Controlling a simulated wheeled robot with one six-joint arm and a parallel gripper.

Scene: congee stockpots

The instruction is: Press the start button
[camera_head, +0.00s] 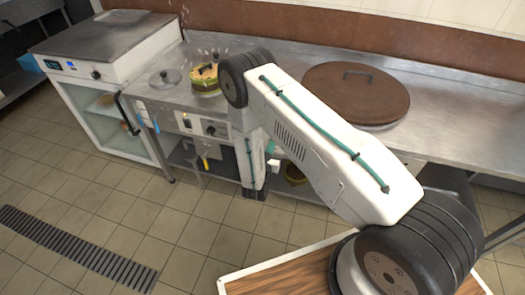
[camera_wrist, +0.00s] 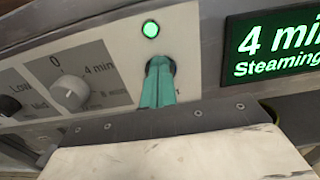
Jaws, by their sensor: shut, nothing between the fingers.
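The control panel (camera_wrist: 125,60) fills the wrist view. A round green light (camera_wrist: 151,29) on it is lit. Below the light, a dark round button (camera_wrist: 172,66) shows only at its edge; my gripper's teal fingers (camera_wrist: 160,72) cover the rest. My gripper is shut and empty, with its tips against or just in front of the button; I cannot tell whether it is pressed in. In the head view my arm hides the gripper.
A timer knob (camera_wrist: 69,92) marked 0, 4 min and 8 min is left of the fingers. On the counter are a steaming dish of food (camera_head: 206,84), a glass lid (camera_head: 165,79) and a big brown lid (camera_head: 355,95).

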